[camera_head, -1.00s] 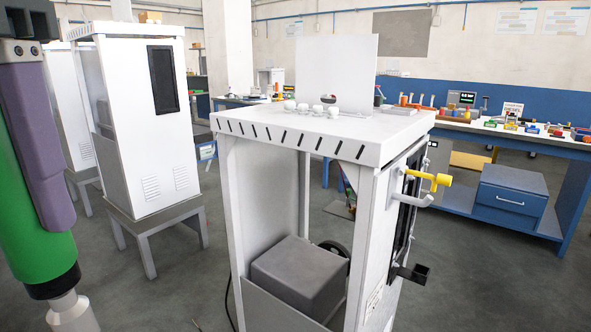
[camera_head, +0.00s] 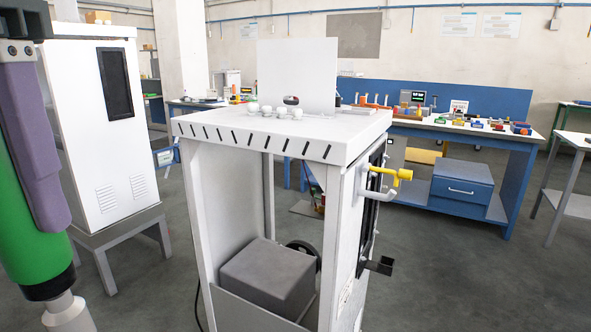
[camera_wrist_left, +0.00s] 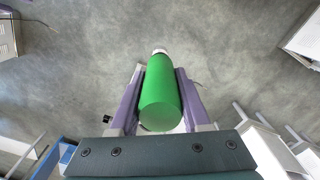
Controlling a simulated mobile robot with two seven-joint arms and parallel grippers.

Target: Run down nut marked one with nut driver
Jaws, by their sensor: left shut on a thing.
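My left gripper (camera_head: 50,222) is at the left edge of the head view, its purple fingers pointing down. It is shut on a green-handled tool (camera_head: 28,250), which looks like the nut driver, with a black collar and a pale metal end pointing down. The left wrist view shows the green handle (camera_wrist_left: 160,105) between both purple fingers (camera_wrist_left: 160,72), with open floor beyond. The tool is apart from the cabinets. I cannot make out any nut marked one. My right gripper is not in view.
An open-fronted white dispenser frame (camera_head: 350,190) stands ahead, with small white round objects (camera_head: 275,112) and an upright panel (camera_head: 297,72) on top. A yellow handle (camera_head: 390,174) sticks out on its right. Another white cabinet (camera_head: 95,120) stands left. A blue workbench (camera_head: 520,175) is behind right.

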